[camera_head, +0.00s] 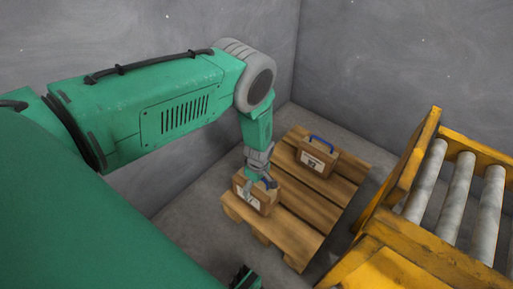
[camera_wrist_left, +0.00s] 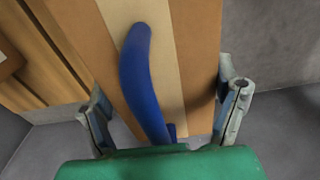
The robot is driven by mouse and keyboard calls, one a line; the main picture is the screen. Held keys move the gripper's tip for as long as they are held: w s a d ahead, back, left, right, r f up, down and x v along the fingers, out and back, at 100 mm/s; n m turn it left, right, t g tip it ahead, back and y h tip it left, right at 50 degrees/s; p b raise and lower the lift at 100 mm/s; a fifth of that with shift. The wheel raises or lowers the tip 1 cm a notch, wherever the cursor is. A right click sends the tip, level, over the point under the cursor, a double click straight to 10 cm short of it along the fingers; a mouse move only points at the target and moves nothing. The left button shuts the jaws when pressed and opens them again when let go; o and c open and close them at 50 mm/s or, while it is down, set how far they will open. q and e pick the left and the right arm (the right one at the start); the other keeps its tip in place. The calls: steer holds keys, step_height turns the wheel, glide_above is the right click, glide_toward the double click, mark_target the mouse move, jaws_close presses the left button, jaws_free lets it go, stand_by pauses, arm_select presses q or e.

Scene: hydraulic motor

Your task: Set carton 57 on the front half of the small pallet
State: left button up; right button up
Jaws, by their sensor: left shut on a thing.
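My left gripper (camera_head: 262,181) is shut on a brown carton (camera_head: 265,198) with a white label. In the head view the fingers partly cover the label, so its number is not readable. The carton is at the left front part of the wooden small pallet (camera_head: 297,236); whether it rests on the boards or hangs just above them I cannot tell. In the left wrist view, a blue handle (camera_wrist_left: 142,75) on the carton top (camera_wrist_left: 195,60), with a pale tape strip, runs between the fingers of my left gripper (camera_wrist_left: 165,112).
Another brown carton (camera_head: 318,158) with a blue handle and a label stands on the far part of the pallet. A yellow roller conveyor (camera_head: 395,193) stands close to the pallet's right. Grey walls (camera_head: 375,70) rise behind. Bare boards lie between the cartons and at the right front.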

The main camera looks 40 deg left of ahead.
arm_select(q)
step_height(320, 180, down, 2)
steer(key=shift+w+a+f+b, duration=0.1)
steer(key=shift+a+f+b, duration=0.1)
steer(key=shift+b, duration=0.2)
steer(key=o, duration=1.6)
steer(key=r+p, duration=0.1)
steer(key=r, duration=0.3)
steer(key=r+p, duration=0.2)
steer(key=r, duration=0.2)
steer(key=d+r+p, duration=0.1)
steer(key=r+p, duration=0.1)
steer(key=r, duration=0.2)
steer(key=s+d+r+m, duration=0.1)
steer(key=s+r+m, duration=0.2)
steer(key=s+m, duration=0.3)
steer(key=s+d+r+m, duration=0.1)
steer(key=s+r+m, duration=0.3)
steer(key=s, duration=0.8)
steer(key=s+d+r+m, duration=0.1)
steer(key=s+r+m, duration=0.3)
steer(key=s+m, duration=0.3)
steer(key=shift+s+d+m+t+h, duration=0.15)
steer(key=shift+s+m+t+h, duration=0.2)
steer(key=shift+s, duration=0.9)
